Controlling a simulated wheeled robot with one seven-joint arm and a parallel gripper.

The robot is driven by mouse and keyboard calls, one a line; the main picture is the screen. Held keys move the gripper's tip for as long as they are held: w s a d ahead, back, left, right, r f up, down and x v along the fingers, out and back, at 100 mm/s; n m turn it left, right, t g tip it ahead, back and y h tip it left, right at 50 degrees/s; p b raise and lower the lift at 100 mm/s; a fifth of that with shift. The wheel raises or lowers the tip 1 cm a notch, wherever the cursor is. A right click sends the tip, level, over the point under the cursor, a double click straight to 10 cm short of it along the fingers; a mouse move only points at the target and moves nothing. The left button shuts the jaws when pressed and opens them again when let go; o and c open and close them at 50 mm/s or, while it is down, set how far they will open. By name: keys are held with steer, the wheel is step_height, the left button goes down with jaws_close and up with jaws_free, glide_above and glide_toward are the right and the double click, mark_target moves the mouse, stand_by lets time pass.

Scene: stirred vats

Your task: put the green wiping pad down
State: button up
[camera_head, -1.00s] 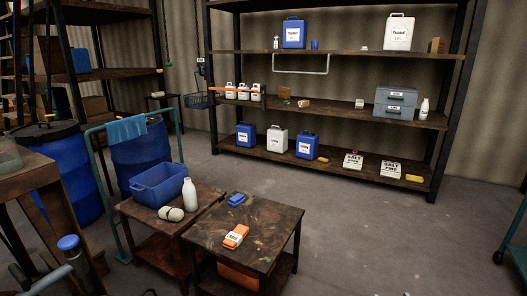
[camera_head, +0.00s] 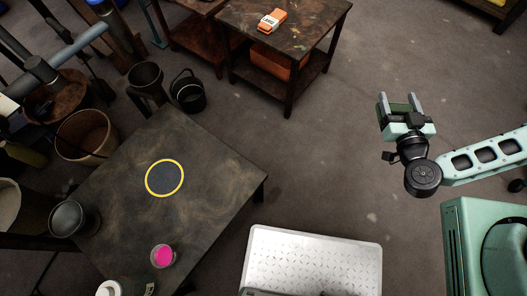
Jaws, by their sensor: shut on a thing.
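My gripper (camera_head: 399,104) is at the right of the view, held out over open floor. It is shut on the green wiping pad (camera_head: 397,108), a dark green block seen between the two pale fingers. The pad is partly hidden by the fingers and is clear of any surface. A dark table (camera_head: 215,160) stands to the left, well apart from the gripper. A yellow ring (camera_head: 181,165) marks a spot on its top, and nothing stands inside the ring.
A jar with pink contents (camera_head: 163,256) stands near the table's front. An orange and white pack (camera_head: 272,20) lies on another table (camera_head: 310,20) at the back. Dark buckets (camera_head: 188,92) stand behind the marked table. A white perforated plate (camera_head: 315,255) lies at the bottom. Floor between is clear.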

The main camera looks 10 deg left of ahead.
steer(key=s+a+f+n+g+y+b, duration=0.4)
steer(key=s+a+f+b, duration=0.2)
steer(key=a, duration=0.4)
steer(key=s+a+f+n+g+y+b, duration=0.4)
steer(key=s+a+f+y+b, duration=0.1)
steer(key=s+a+b, duration=0.3)
steer(key=s+a+f+n+g+y+b, duration=0.4)
steer(key=s+a+f+b, duration=0.2)
steer(key=a, duration=0.6)
steer(key=f+b, duration=0.1)
steer(key=b, duration=0.1)
steer(key=shift+s+a+f+n+g+y+b, duration=0.15)
steer(key=shift+s+a+n+g+y+b, duration=0.15)
steer(key=shift+s+a+n+y+b, duration=0.1)
steer(key=w+a+f+b, duration=0.1)
steer(key=a+f, duration=0.1)
steer(key=a, duration=0.2)
steer(key=w+a+f+b, duration=0.1)
steer(key=a+f, duration=0.2)
steer(key=a, duration=0.2)
steer(key=w+a+f+b, duration=0.2)
steer(key=a, duration=0.2)
steer(key=shift+a+f, duration=0.2)
steer(key=shift+f, duration=0.1)
